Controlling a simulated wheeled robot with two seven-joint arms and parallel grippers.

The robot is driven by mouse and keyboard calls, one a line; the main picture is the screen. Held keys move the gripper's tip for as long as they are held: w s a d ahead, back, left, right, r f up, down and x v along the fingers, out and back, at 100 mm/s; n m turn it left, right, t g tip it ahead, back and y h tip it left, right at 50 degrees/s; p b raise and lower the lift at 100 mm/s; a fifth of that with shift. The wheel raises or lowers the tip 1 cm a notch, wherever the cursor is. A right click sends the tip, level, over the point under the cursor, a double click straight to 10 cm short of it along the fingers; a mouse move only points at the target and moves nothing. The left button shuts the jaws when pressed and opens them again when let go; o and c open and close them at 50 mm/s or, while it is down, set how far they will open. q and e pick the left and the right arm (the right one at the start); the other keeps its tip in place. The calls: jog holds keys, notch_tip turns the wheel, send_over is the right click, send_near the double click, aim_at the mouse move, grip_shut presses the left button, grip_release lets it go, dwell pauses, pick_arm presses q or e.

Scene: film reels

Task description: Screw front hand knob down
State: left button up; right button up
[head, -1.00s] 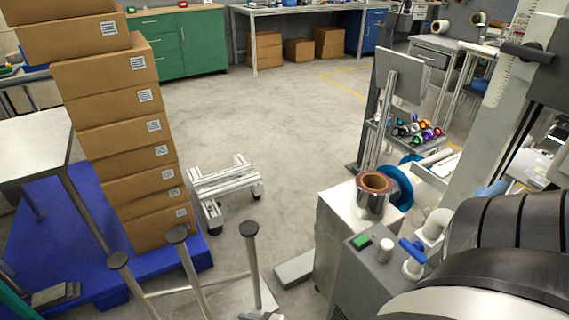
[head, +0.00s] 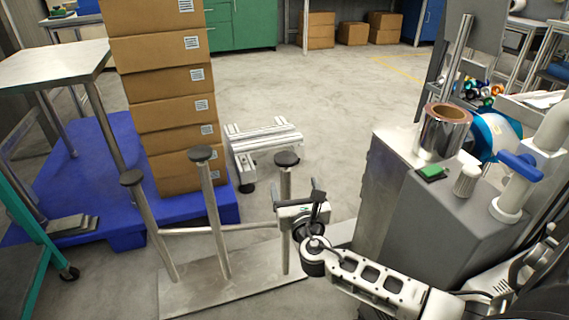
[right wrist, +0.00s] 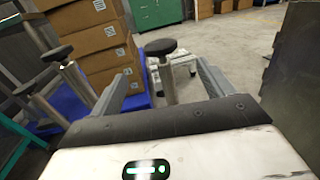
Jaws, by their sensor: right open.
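Several black round knobs top the metal posts of a low stand. The right knob (head: 286,158) is closest to my right gripper (head: 299,194). I cannot tell which one is the front hand knob. The middle knob (head: 201,153) and the left knob (head: 131,177) stand on their own posts. In the right wrist view my right gripper (right wrist: 158,80) is open, and the right knob (right wrist: 160,47) and its post show between and beyond the fingers. I cannot tell if the fingers touch the post. My left gripper is not in view.
A stack of cardboard boxes (head: 172,115) stands on a blue pallet (head: 105,215) behind the stand. A grey machine (head: 425,215) with a green button (head: 431,173) stands close at the right. A low metal frame (head: 265,142) lies on the floor behind. Open floor lies beyond.

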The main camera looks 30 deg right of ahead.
aim_at(284, 152)
jog(key=b+x, duration=0.5)
jog(key=x, duration=0.9)
jog(key=shift+f, duration=0.1)
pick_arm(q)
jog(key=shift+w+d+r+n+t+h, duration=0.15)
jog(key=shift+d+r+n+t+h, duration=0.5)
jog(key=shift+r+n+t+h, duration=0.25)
pick_arm(e)
jog(key=shift+w+d, duration=0.15)
jog(key=shift+w, duration=0.2)
jog(key=c, duration=1)
